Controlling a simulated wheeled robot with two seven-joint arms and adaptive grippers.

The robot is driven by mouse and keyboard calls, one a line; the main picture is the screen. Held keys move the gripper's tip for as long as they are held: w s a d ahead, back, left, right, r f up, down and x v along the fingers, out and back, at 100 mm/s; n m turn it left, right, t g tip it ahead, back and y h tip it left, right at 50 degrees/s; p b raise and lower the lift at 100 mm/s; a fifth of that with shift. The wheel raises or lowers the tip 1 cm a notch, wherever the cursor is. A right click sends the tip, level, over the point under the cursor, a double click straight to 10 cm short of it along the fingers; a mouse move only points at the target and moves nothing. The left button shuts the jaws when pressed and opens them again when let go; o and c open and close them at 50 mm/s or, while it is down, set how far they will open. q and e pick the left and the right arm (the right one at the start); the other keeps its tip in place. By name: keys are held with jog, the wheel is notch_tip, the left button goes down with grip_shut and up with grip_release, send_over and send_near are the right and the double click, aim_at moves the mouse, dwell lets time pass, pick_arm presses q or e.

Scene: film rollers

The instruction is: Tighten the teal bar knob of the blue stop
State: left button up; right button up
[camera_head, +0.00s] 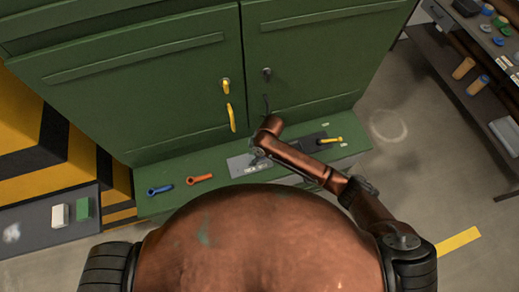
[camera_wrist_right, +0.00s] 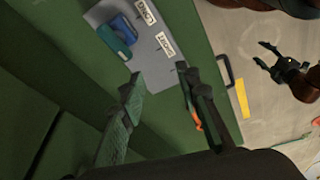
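The blue stop (camera_wrist_right: 124,27) sits on a light grey plate (camera_wrist_right: 97,14) in the right wrist view. Its dark teal bar knob (camera_wrist_right: 112,40) lies along the blue body. In the head view the grey plate (camera_head: 237,165) is on the green ledge, and my right gripper (camera_head: 259,156) covers part of it, hiding the stop. In the wrist view my right gripper (camera_wrist_right: 160,77) is open and empty; its fingertips are below the stop, apart from the knob. A dark claw-like end on a copper link, seemingly my left gripper (camera_wrist_right: 272,68), hangs at the right.
Two printed labels (camera_wrist_right: 163,45) are on the plate beside the stop. A blue handled part (camera_head: 158,189) and an orange one (camera_head: 200,179) lie left on the ledge. A yellow handle (camera_head: 331,140) is on the right. The green cabinet (camera_head: 160,90) rises behind.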

jog(key=w+d+r+n+h, duration=0.2)
jog(key=w, duration=0.1)
jog(key=w+r+n+h, duration=0.1)
jog(key=w, duration=0.1)
jog(key=shift+d, duration=0.4)
jog(key=shift+n, duration=0.3)
jog(key=shift+w+f+p, duration=0.1)
jog(key=shift+f+p, duration=0.75)
jog(key=shift+f, duration=2.95)
jog(key=shift+c, duration=0.5)
grip_shut()
